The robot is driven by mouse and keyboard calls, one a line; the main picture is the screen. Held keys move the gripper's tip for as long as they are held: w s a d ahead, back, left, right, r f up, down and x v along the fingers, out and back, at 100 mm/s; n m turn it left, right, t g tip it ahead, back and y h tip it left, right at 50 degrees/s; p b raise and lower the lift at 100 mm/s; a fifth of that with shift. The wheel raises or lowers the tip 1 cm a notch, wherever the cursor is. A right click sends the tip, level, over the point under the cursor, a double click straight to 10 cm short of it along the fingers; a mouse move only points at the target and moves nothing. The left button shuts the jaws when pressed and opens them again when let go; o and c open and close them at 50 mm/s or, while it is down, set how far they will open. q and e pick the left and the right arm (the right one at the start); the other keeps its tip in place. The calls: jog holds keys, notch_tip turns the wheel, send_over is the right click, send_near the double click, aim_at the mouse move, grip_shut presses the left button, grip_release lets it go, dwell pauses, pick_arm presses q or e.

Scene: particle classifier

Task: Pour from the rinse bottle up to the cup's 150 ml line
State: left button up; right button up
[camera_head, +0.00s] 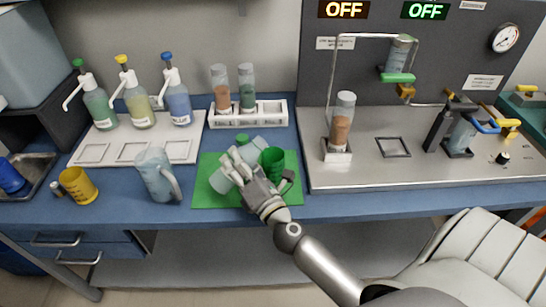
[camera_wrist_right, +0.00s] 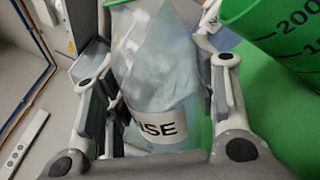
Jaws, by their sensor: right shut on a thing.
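My right gripper (camera_head: 246,172) is shut on the translucent rinse bottle (camera_head: 222,181), which is tilted over the green mat (camera_head: 205,200). In the right wrist view the bottle (camera_wrist_right: 160,60) sits between the fingers (camera_wrist_right: 158,95), with a white label whose visible letters read "ISE". The green cup (camera_head: 273,160) stands just right of the bottle. In the right wrist view the cup (camera_wrist_right: 270,30) shows dark marks, "200" and one cut off at the edge. I cannot see the 150 ml line clearly, the liquid level in the cup, or any stream. My left gripper is not in view.
A clear pitcher (camera_head: 157,176) and a yellow cup (camera_head: 78,186) stand to the left. Several pump bottles (camera_head: 138,105) are behind on a white tray (camera_head: 185,152). A white rack (camera_head: 270,121) stands behind the mat. A metal panel (camera_head: 370,175) with apparatus is to the right.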

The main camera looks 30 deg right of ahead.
jog(key=shift+a+f+m+b, duration=0.1)
jog(key=shift+f+m+b, duration=0.2)
jog(key=shift+f+b, duration=0.5)
jog(key=shift+r, duration=0.3)
jog(key=shift+a+r+m+h+p, duration=0.25)
jog(key=shift+r+m, duration=0.3)
jog(key=shift+m, duration=0.4)
jog(key=shift+a+r+m+h+p, duration=0.1)
jog(key=shift+r+m+h, duration=0.35)
jog(key=shift+m, duration=0.5)
jog(key=shift+d+r+m, duration=0.45)
jog(key=shift+r+m, duration=0.3)
jog(key=shift+m, duration=0.25)
dwell(1.2)
jog(key=shift+r+m+p, duration=0.35)
jog(key=shift+m, duration=0.25)
dwell(1.5)
